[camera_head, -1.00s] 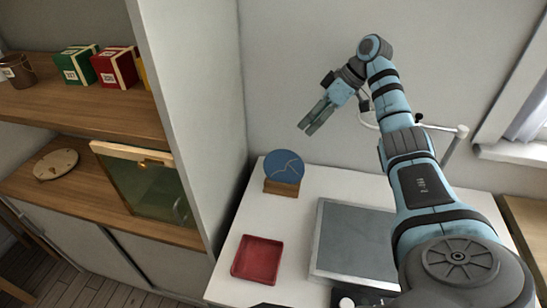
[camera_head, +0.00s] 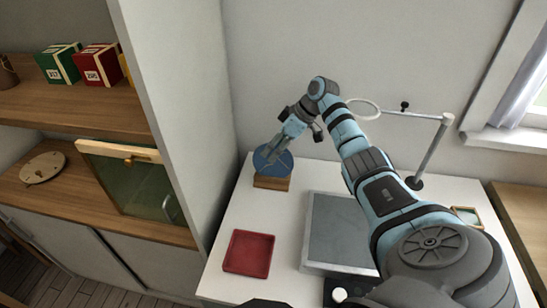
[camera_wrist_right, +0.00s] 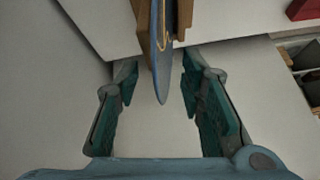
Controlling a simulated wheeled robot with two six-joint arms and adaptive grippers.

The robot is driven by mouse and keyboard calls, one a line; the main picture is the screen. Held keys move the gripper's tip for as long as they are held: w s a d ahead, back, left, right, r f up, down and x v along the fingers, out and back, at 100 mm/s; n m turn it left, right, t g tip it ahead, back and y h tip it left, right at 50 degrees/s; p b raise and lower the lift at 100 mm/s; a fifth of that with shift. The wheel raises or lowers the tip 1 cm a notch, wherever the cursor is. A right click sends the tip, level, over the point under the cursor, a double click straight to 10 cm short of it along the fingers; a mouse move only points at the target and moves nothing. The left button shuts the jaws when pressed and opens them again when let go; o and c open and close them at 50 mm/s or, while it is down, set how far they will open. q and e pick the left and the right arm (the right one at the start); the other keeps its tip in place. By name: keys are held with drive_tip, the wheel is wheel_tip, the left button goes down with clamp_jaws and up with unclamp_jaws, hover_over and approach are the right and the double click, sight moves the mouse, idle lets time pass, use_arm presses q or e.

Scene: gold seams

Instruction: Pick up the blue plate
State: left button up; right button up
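The blue plate (camera_head: 283,166) stands upright in a small wooden stand (camera_head: 271,183) at the back left of the white table. A thin gold seam runs across it. In the right wrist view the plate (camera_wrist_right: 161,75) shows edge-on, with the wooden stand (camera_wrist_right: 146,28) around its far part. My right gripper (camera_head: 268,157) is at the plate, covering part of it in the head view. In the wrist view its fingers (camera_wrist_right: 158,82) are open, one on each side of the plate's near edge, with a gap on both sides. My left gripper is not in view.
A red tray (camera_head: 249,253) and a grey mat (camera_head: 340,232) lie on the white table (camera_head: 226,223). A ring on a bent metal arm (camera_head: 434,150) stands behind my right arm. A tall cabinet panel (camera_head: 187,100) borders the table's left side.

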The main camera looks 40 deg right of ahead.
drive_tip(key=c, duration=0.6)
drive_tip(key=shift+r, duration=0.1)
clamp_jaws()
wheel_tip(320, 180, up, 20)
drive_tip(key=p, duration=0.3)
